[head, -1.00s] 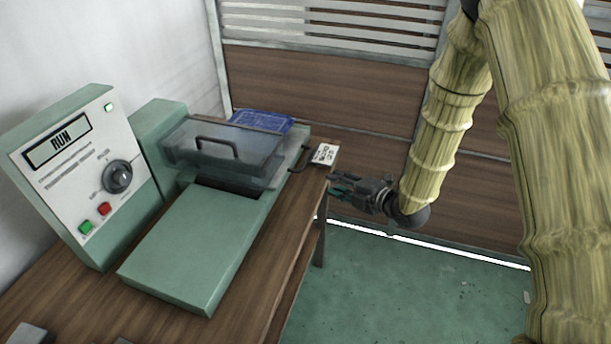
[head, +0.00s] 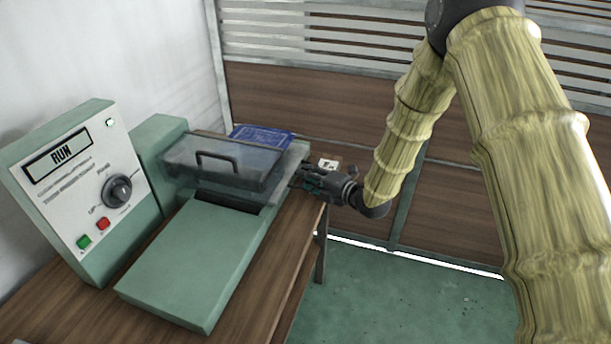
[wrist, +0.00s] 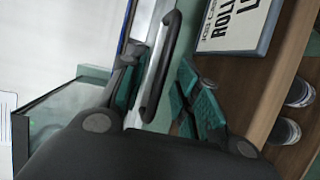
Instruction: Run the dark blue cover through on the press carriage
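The dark blue cover (head: 262,138) lies flat at the far end of the green press (head: 185,265), behind the clear guard (head: 215,158); the guard and housing hide part of it. A black bar handle (wrist: 160,65) on the press's right side shows in the wrist view. My gripper (head: 303,176) is at that side, with its teal-padded fingers apart. In the wrist view my gripper (wrist: 158,88) has one finger on each side of the handle, with a visible gap on the right side. My gripper hides the handle in the head view.
A control panel (head: 78,180) on the left reads RUN, with a lit green lamp, a knob and green and red buttons. A lettered block (wrist: 235,25) lies beside the handle on the wooden bench (head: 262,285). The floor right of the bench is clear.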

